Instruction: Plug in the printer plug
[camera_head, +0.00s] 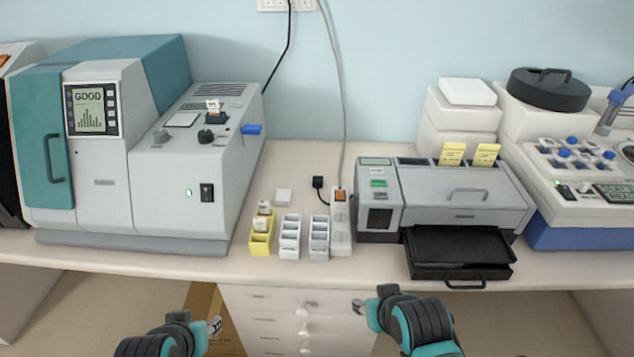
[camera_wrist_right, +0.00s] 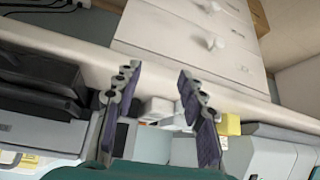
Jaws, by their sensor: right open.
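A small black plug (camera_head: 318,183) lies on the bench behind the slide racks, left of the printer. A white power strip (camera_head: 341,238) with an orange switch stands upright in the picture, close to the printer's left side. The grey printer (camera_head: 390,205) has a black tray out in front. My right gripper (camera_head: 360,306) is in front of the bench edge, below the power strip; in the right wrist view (camera_wrist_right: 158,78) its two fingers are apart with nothing between them. My left gripper (camera_head: 213,326) is in front of the bench, further left; its fingers are too small to judge.
Several small slide racks, one yellow (camera_head: 260,243), stand left of the power strip. A large stainer machine (camera_head: 190,165) fills the left. A grey cable runs from the wall outlet (camera_head: 287,5) to the strip. White drawers (camera_head: 262,310) are below the bench.

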